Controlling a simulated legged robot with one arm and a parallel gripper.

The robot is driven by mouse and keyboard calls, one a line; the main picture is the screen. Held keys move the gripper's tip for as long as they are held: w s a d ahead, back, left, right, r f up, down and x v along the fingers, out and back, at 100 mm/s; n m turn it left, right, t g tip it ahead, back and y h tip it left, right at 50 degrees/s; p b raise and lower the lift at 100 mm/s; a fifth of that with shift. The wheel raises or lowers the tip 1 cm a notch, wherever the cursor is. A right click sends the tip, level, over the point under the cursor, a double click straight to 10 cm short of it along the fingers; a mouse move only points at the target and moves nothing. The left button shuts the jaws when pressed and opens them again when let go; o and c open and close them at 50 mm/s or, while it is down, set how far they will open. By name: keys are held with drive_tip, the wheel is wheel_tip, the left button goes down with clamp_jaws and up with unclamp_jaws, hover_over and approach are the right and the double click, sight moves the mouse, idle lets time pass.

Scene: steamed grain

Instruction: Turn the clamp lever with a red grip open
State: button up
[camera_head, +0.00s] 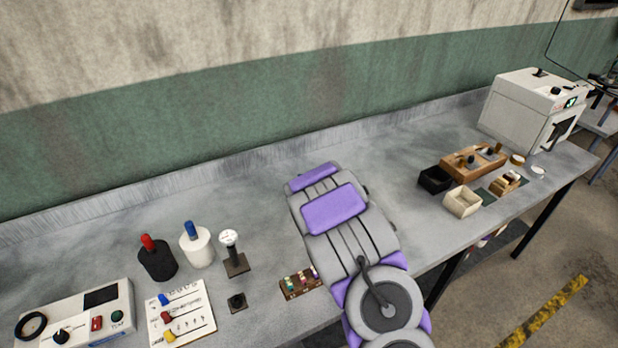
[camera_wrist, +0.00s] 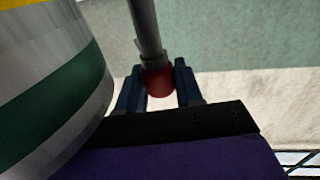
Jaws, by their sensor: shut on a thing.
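In the wrist view, the red grip (camera_wrist: 160,82) of the clamp lever sits between the two dark blue fingers of my gripper (camera_wrist: 160,92). The gripper is shut on it. The lever's grey shaft (camera_wrist: 145,28) runs from the grip to the top edge of the picture. The lever's pivot and the rest of the clamp are out of that view. In the head view, my grey and purple arm covers the middle of the bench, and neither my gripper nor the lever can be made out there.
A large banded cylinder (camera_wrist: 50,85) fills the wrist view's left side, close to the gripper. On the bench, a black canister (camera_head: 158,263), a white canister (camera_head: 199,249) and a gauge stand (camera_head: 235,264) are left of my arm. Bins (camera_head: 462,201) and a white machine (camera_head: 515,107) are right.

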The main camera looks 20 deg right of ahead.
drive_tip(key=shift+n+y, duration=0.3)
drive_tip(key=shift+y, duration=0.2)
drive_tip(key=o, duration=0.9)
drive_tip(key=shift+w, duration=0.15)
drive_tip(key=shift+o, duration=0.2)
drive_tip(key=s+a+p, duration=0.1)
drive_tip(key=s+p, duration=1.3)
drive_tip(key=s, duration=0.3)
drive_tip(key=shift+s+a+p, duration=0.2)
drive_tip(key=shift+a+p, duration=0.1)
